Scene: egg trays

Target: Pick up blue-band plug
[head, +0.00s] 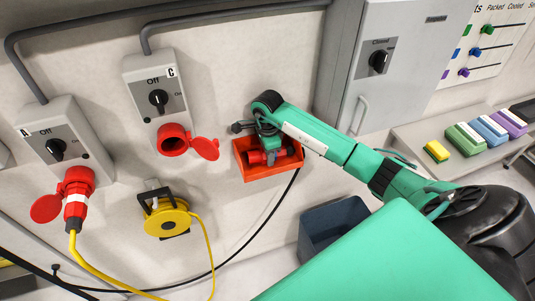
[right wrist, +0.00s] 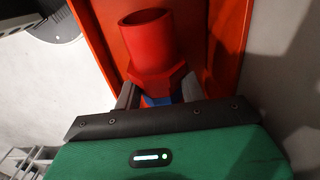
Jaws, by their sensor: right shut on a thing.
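The blue-band plug (right wrist: 149,45) is a red cylinder with a wider faceted collar and a blue band low down. It is in the orange-red wall bin (right wrist: 238,35), and its red body also shows in the head view (head: 257,157). My right gripper (right wrist: 158,93) is shut on the plug, one finger on each side near the blue band. In the head view the right gripper (head: 263,143) reaches into the bin (head: 265,173) from above. The plug's lower end is hidden behind the gripper body. My left gripper is not in view.
Switch box A (head: 56,150) has a red plug with a white band (head: 75,207) and yellow cable in it. Switch box C (head: 157,98) has an empty red socket (head: 174,141) with its lid open. A yellow reel (head: 167,222), grey cabinet (head: 385,45) and dark blue bin (head: 330,228) are nearby.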

